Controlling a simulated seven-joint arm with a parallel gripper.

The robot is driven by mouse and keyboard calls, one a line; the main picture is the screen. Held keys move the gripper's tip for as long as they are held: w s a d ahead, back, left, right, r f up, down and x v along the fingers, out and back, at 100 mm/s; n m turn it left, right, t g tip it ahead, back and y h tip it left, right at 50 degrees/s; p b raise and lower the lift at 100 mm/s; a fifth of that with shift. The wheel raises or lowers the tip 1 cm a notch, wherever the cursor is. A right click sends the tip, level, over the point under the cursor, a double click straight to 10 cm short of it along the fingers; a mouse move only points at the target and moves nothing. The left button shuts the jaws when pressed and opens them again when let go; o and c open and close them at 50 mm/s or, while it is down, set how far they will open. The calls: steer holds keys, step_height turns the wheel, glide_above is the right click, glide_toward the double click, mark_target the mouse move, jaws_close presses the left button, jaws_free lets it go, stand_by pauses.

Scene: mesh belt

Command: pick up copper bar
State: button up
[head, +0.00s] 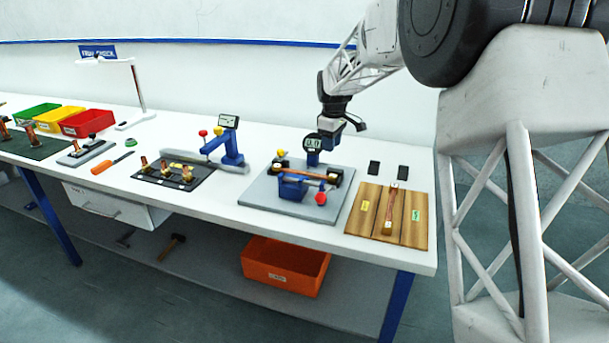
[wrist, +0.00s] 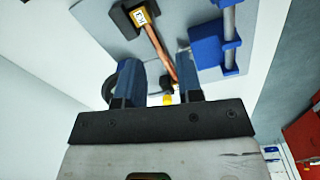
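A copper bar (head: 308,173) lies across black rests on the grey measuring fixture (head: 262,196) in the head view. The copper bar also shows in the wrist view (wrist: 159,47), with a labelled yellow end block in a black rest. My gripper (head: 331,128) is above the back of the fixture, near its gauge. In the wrist view my gripper (wrist: 158,78) is open, with one blue finger on each side of the bar's lower end; nothing is held. The gap to the bar is hard to tell. Another copper strip (head: 391,207) lies on the wooden board (head: 365,211) at right.
A gauge (head: 313,143), blue clamp (head: 292,186) and red knob (head: 320,198) stand close around the bar. A second blue gauge stand (head: 232,150) and a black mat with copper parts (head: 150,178) are to the left. An orange bin (head: 285,268) is below.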

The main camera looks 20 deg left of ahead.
mark_target(304, 174)
steer(key=w+a+f+n, duration=0.1)
steer(key=a+f, duration=0.1)
steer(key=a, duration=0.1)
steer(key=w+a+f, duration=0.1)
steer(key=a+f, duration=0.1)
steer(key=a, duration=0.2)
steer(key=w+a+f+n, duration=0.1)
steer(key=w+a+f, duration=0.1)
steer(key=a+f, duration=0.1)
steer(key=shift+w+a+f+n, duration=0.1)
steer(key=shift+a+n, duration=0.15)
steer(key=shift+n, duration=0.05)
steer(key=shift+f, duration=0.1)
steer(key=shift+f, duration=1.2)
steer(key=shift+f, duration=0.1)
steer(key=shift+d+f, duration=0.1)
steer(key=shift+f, duration=2.4)
jaws_close()
